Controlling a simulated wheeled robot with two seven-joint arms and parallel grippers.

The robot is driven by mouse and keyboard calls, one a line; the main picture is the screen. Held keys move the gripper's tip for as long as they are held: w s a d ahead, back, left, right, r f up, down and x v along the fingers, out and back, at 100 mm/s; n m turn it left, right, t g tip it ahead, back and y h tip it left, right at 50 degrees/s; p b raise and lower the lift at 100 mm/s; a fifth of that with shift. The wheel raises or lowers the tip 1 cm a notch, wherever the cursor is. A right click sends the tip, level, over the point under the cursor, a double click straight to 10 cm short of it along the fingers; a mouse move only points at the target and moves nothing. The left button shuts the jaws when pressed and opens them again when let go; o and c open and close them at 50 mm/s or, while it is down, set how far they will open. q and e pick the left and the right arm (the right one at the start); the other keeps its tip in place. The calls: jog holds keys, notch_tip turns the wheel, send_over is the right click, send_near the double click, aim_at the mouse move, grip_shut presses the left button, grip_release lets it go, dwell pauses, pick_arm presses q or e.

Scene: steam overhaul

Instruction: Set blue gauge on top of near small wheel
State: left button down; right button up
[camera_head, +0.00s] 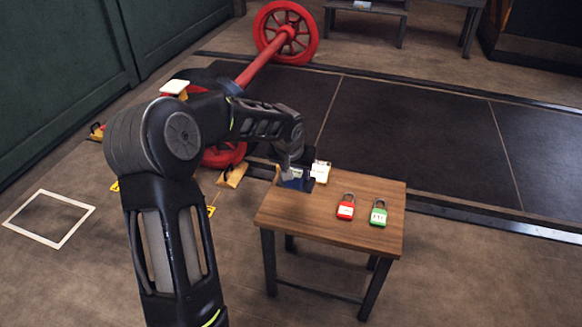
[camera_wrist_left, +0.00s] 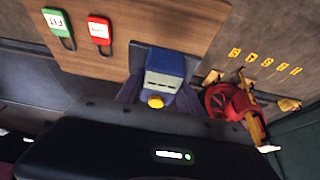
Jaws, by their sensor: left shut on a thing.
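My left gripper (camera_head: 292,172) is shut on the blue gauge (camera_head: 291,183), at the far left corner of the small wooden table. I cannot tell whether the gauge touches the tabletop. In the left wrist view the blue gauge (camera_wrist_left: 165,66) shows a grey face and a yellow knob between the fingers. A small red wheel (camera_head: 224,156) stands on the floor left of the table, largely hidden behind my left arm. Red wheel parts (camera_wrist_left: 228,101) also show right of the gauge in the left wrist view. My right gripper is not in view.
A red padlock (camera_head: 346,207) and a green padlock (camera_head: 379,213) lie on the wooden table (camera_head: 330,229). A white item (camera_head: 320,171) is beside the gripper. A yellow chock (camera_head: 233,175) sits by the small wheel. A large red spoked wheel (camera_head: 286,32) with an axle stands behind.

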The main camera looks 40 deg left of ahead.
pick_arm(q)
jog(key=s+d+r+m+p, duration=0.1)
jog(key=s+d+r+p, duration=0.1)
jog(key=d+r+p, duration=0.5)
jog(key=s+d+r+m+h+p, duration=0.1)
jog(key=d+r+m+p, duration=0.1)
jog(key=d+r+p, duration=0.6)
jog(key=d+r, duration=0.7)
jog(key=shift+s+m, duration=0.3)
jog(key=shift+s, duration=0.05)
jog(key=shift+r, duration=0.1)
